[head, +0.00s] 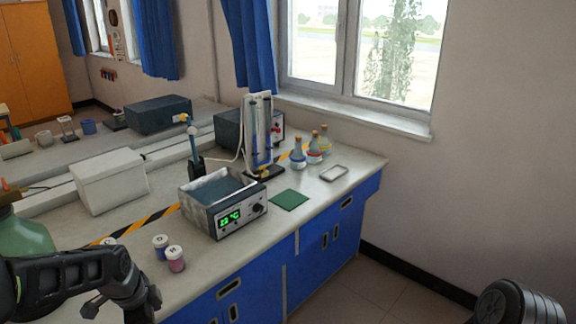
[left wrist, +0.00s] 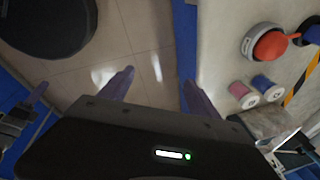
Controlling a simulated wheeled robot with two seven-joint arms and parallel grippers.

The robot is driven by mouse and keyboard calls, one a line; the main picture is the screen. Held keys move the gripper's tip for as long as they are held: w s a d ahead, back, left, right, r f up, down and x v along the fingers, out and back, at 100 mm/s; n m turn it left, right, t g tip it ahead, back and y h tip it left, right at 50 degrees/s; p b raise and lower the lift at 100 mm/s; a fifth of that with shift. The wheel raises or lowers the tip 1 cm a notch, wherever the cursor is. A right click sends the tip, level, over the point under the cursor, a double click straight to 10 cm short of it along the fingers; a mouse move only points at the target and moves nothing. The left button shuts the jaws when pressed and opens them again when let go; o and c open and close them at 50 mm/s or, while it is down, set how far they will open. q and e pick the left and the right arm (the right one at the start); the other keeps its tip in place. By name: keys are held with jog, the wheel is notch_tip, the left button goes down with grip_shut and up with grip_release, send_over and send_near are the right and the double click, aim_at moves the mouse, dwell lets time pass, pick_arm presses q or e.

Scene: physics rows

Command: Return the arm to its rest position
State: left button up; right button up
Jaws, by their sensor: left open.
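My left arm (head: 65,278) comes in from the lower left in the head view, in front of the bench's near edge. Its wrist is bent down, and the fingertips are cut off or hidden there. In the left wrist view my left gripper (left wrist: 155,82) has its two fingers spread apart, with nothing between them. Bare floor tiles show between and beyond the fingers. The blue bench front and pale worktop lie to the right of the fingers.
A green vessel (head: 26,236) is behind the arm. A water bath (head: 228,222) stands farther right.

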pick_arm(q)
jog(key=s+d+f+n+t+h, duration=0.1)
jog(key=s+d+f+n+h, duration=0.15)
jog(key=d+f+n, duration=1.25)
jog(key=s+d+f+g, duration=0.1)
jog(key=s+d+f, duration=0.4)
jog(key=s, duration=0.3)
jog(key=s+d+f+g+h, duration=0.1)
jog(key=s+d+f+g, duration=0.1)
jog(key=s+d+f, duration=0.4)
jog(key=s+f, duration=0.1)
jog(key=s, duration=0.2)
jog(key=shift+s+f+m, duration=0.2)
jog(key=shift+s+m, duration=0.05)
jog(key=shift+m, duration=0.05)
jog(key=shift+c, duration=0.4)
